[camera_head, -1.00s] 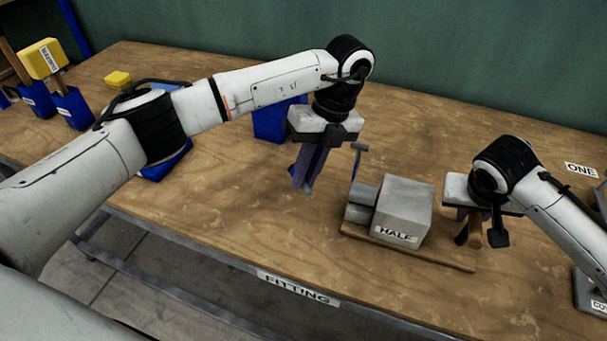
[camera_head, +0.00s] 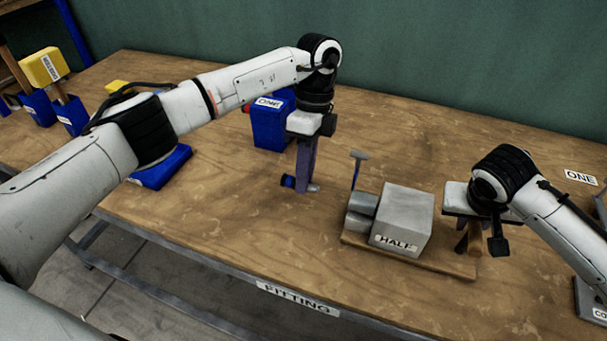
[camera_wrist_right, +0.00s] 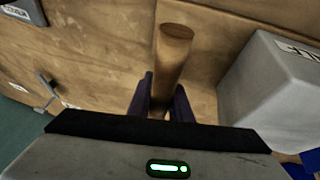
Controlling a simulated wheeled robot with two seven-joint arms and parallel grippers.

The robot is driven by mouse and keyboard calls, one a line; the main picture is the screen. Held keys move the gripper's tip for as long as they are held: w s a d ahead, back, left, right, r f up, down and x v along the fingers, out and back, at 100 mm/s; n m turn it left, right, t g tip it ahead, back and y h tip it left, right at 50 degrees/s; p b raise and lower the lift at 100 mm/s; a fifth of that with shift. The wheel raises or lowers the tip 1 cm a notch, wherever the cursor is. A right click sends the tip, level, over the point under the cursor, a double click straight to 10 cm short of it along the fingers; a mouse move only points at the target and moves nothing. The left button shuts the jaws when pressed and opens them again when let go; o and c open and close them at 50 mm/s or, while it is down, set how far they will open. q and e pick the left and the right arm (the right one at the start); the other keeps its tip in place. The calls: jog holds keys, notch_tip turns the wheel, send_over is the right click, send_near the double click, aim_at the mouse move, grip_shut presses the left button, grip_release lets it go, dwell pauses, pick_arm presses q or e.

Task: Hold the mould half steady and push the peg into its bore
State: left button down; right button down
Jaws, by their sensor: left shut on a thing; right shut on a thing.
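The mould half, a grey block (camera_head: 407,215) labelled HALF, sits on a wooden board (camera_head: 455,264) right of centre in the head view. It also shows at the right of the right wrist view (camera_wrist_right: 275,95). Grey stepped parts stand at its left side; no bore mouth is clearly visible. My left gripper (camera_head: 304,186) points down, left of the block and apart from it. It is shut on a small peg-like piece with a blue end (camera_head: 288,181) and a grey tip. My right gripper (camera_wrist_right: 163,98) is shut on a round wooden handle (camera_wrist_right: 172,60) at the board's right end.
A T-topped post (camera_head: 357,168) stands behind the block's left side. Bare bench lies between the left gripper and the board.

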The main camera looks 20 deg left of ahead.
pick_arm(q)
jog(key=shift+d, duration=2.85)
jog(key=shift+d, duration=0.1)
jog(key=shift+d, duration=0.3)
jog(key=shift+d, duration=1.4)
jog(key=c, duration=1.7)
grip_release()
jog(key=shift+d, duration=0.1)
jog(key=shift+r, duration=0.1)
jog(key=v, duration=1.2)
jog(key=shift+a, duration=0.2)
jog(key=shift+c, duration=0.5)
